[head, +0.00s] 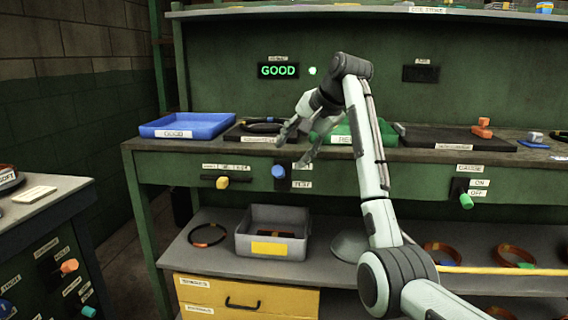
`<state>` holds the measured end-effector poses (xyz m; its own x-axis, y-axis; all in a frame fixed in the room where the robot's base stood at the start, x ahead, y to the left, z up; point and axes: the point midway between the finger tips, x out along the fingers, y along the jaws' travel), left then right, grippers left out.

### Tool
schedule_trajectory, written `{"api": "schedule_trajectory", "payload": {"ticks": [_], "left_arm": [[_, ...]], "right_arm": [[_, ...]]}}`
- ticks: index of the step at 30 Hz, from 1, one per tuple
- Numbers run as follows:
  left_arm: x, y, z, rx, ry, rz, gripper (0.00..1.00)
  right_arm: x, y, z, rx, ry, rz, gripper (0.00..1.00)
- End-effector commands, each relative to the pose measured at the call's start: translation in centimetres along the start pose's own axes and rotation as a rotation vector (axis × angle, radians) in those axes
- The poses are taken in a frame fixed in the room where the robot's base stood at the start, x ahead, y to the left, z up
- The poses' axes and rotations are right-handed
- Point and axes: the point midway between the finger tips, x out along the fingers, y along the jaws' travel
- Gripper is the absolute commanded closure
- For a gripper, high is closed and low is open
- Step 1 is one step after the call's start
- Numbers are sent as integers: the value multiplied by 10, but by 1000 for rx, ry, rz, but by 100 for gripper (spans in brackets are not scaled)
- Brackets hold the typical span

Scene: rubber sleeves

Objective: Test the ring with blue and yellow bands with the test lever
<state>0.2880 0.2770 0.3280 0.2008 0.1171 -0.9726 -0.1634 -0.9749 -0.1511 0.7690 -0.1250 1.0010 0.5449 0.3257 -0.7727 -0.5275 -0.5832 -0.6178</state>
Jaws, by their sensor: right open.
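A dark ring (262,127) lies on a black labelled pad (236,134) on the bench; its band colours are too small to tell. Below the bench top, a lever with a blue knob (278,171) sits on a dark plate beside small labels, the lower one apparently reading TEST. My right gripper (296,148) is open and empty, in front of the bench edge just above and right of the blue knob. A gap to the knob seems to show, but depth is hard to tell. The sign (278,71) above is lit green and reads GOOD. My left gripper is not in view.
A blue tray (172,132) stands left of the pad; a green tray (340,137) stands right, partly behind my right arm. A yellow knob (222,183) sticks out left of the lever. A grey bin (272,246) and several rings lie on the lower shelf.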

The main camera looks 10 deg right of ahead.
Motion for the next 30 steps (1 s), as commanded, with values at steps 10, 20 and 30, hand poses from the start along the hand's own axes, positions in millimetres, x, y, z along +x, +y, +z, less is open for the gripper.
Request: {"api": "schedule_trajectory", "payload": {"ticks": [10,20,30], "left_arm": [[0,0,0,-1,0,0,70],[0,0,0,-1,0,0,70],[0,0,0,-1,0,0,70]], "right_arm": [[-29,0,0,1,-1,0,50],[-28,0,0,1,-1,1,50],[-11,15,-1,-5,1,17,50]]}}
